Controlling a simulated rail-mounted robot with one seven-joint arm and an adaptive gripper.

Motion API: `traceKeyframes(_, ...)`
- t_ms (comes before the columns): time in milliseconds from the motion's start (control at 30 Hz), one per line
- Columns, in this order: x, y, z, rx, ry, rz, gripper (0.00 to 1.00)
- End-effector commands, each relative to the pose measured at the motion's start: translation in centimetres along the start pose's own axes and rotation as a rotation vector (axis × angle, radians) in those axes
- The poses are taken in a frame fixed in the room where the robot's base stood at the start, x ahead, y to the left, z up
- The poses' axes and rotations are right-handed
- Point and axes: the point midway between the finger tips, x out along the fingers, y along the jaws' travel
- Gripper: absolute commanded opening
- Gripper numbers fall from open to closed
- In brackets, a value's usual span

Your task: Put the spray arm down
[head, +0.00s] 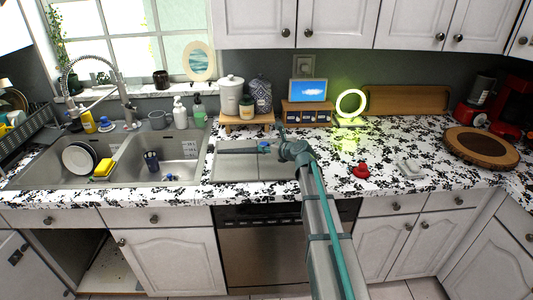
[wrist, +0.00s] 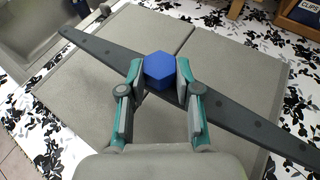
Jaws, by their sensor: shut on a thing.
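The spray arm is a long dark grey bar (wrist: 238,112) with a blue six-sided hub (wrist: 159,70) at its middle. My gripper (wrist: 159,75) is shut on the blue hub, one finger on each side. In the head view the bar (head: 236,150) reaches left from my gripper (head: 265,147), over the grey two-panel mat (head: 232,170) on the counter. In the wrist view the bar crosses the mat (wrist: 85,110) diagonally and its right end runs past the mat's edge. I cannot tell whether it touches the mat.
The double sink (head: 180,178) lies left of the mat. A wooden riser (head: 232,122) with jars and a small blue-fronted box (head: 306,113) stand behind.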

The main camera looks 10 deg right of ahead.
Motion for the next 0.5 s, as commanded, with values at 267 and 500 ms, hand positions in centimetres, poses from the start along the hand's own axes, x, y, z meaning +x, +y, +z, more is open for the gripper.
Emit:
traceKeyframes(267, 1.3, -0.2, -2.6, 0.002, 0.001, 0.0, 0.0)
traceKeyframes(500, 1.5, -0.2, -3.0, 0.0, 0.0, 0.0, 0.0)
